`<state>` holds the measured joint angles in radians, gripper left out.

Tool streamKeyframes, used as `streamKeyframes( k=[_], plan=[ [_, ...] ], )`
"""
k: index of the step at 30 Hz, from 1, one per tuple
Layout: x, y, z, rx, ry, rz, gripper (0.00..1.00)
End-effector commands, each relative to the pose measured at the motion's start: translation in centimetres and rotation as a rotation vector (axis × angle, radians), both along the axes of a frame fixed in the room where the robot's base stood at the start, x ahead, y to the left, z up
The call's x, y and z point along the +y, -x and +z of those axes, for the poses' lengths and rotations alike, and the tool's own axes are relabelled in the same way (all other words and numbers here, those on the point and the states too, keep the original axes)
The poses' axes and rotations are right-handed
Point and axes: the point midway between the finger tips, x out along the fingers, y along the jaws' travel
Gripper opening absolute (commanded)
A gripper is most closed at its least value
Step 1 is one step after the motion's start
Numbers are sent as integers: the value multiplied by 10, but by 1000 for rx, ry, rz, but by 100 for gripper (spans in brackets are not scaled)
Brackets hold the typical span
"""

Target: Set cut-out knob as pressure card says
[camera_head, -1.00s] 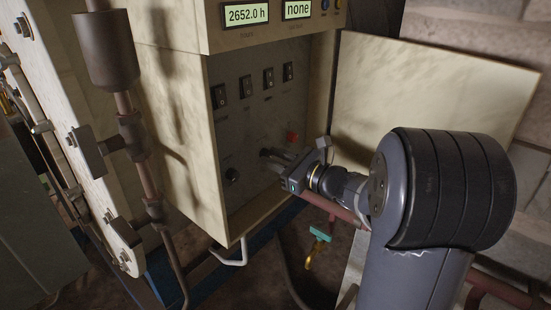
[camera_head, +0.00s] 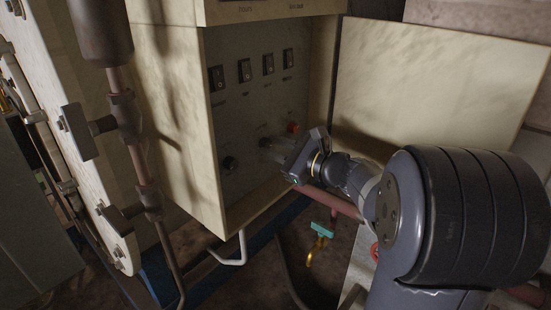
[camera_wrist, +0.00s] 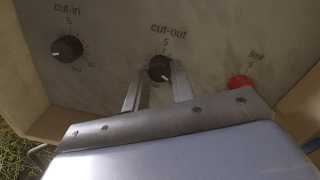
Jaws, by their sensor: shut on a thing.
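The cut-out knob (camera_wrist: 159,67) is a dark round knob under the "cut-out" label, with a 5 at the top of its scale. My gripper (camera_wrist: 158,80) is shut on it, one finger on each side. A pale mark shows on the knob's lower part, but its exact setting is too small to read. In the head view my gripper (camera_head: 272,149) reaches into the open control box (camera_head: 247,115) and hides most of the knob. No pressure card can be made out.
The black cut-in knob (camera_wrist: 66,49) is to the left and the red limit knob (camera_wrist: 239,84) to the right. Several rocker switches (camera_head: 245,70) sit above. The box's open door (camera_head: 430,85) is at right, and pipes (camera_head: 125,110) stand at left.

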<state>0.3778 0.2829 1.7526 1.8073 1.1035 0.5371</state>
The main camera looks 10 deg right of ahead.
Motion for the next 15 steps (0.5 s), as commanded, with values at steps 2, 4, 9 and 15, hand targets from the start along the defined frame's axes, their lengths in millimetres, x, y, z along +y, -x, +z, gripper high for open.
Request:
streamKeyframes(
  k=[2, 4, 9, 15],
  plan=[
    [0, 0, -6, -49, 62, 1, 1],
    [0, 0, -6, -88, 116, 0, 1],
    [0, 0, -6, -182, 248, 0, 1],
    [1, 0, -6, -294, 400, 1, 1]
  ],
)
